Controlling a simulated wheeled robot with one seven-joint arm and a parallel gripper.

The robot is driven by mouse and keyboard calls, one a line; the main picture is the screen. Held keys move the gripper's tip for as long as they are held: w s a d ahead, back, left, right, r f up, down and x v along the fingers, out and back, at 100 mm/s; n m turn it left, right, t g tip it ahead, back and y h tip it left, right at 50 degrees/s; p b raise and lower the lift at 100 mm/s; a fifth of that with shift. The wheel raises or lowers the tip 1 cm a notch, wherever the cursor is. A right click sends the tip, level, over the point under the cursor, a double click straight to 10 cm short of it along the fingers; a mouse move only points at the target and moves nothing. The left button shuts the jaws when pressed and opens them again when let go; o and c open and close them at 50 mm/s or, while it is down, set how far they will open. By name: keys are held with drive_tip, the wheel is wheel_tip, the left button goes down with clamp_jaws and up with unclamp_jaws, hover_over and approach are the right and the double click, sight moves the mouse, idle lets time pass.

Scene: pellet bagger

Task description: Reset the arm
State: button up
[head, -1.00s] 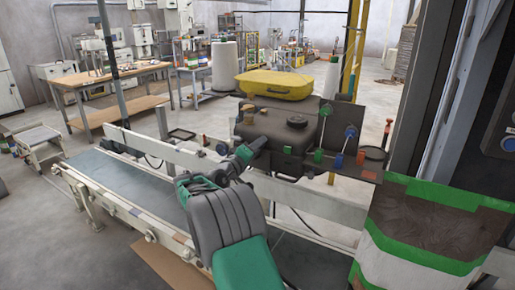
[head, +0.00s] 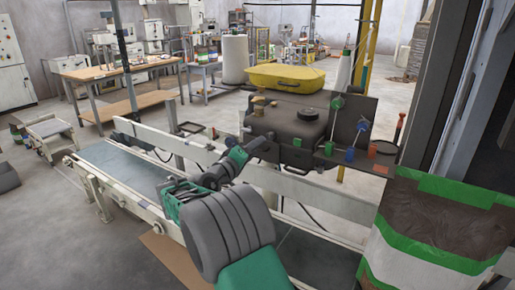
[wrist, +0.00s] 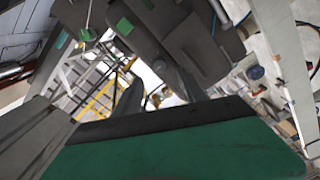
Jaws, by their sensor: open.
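My arm rises from the bottom middle of the head view, with a grey ribbed link and green parts, over the conveyor. My gripper (head: 250,148) is at its far end, by the left side of the dark box-like unit (head: 290,122). Its fingertips are small and hard to make out against that unit. In the wrist view my gripper (wrist: 157,92) shows two dark fingers apart above a broad green and black part, with nothing seen between them. Whether it touches the unit cannot be told.
The conveyor (head: 122,168) with white rails runs beneath my arm. A yellow case (head: 280,77) lies behind the dark unit. A green, white and brown wrapped bag (head: 435,225) stands close at right, beside a grey post. Open floor lies at left; a wooden workbench (head: 112,72) stands behind.

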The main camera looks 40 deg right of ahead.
drive_tip(key=s+a+f+m+g+y, duration=0.1)
drive_tip(key=s+a+f+g+y, duration=0.2)
drive_tip(key=f, duration=0.6)
drive_tip(key=s+a+f+y, duration=0.2)
drive_tip(key=a+f+y, duration=0.25)
drive_tip(key=f, duration=0.45)
drive_tip(key=s+a+f+m+g+y, duration=0.1)
drive_tip(key=s+a+f+g+y, duration=0.15)
drive_tip(key=a+f, duration=0.45)
drive_tip(key=s+a+f+n+g+y, duration=0.2)
drive_tip(key=s+a+y, duration=0.4)
drive_tip(key=s+a, duration=0.85)
drive_tip(key=s+a+r+n+t+y, duration=0.1)
drive_tip(key=a+r+t, duration=0.3)
drive_tip(key=r, duration=0.7)
drive_tip(key=shift+s+a+n, duration=0.2)
drive_tip(key=shift+a+n, duration=0.2)
drive_tip(key=shift+n, duration=0.2)
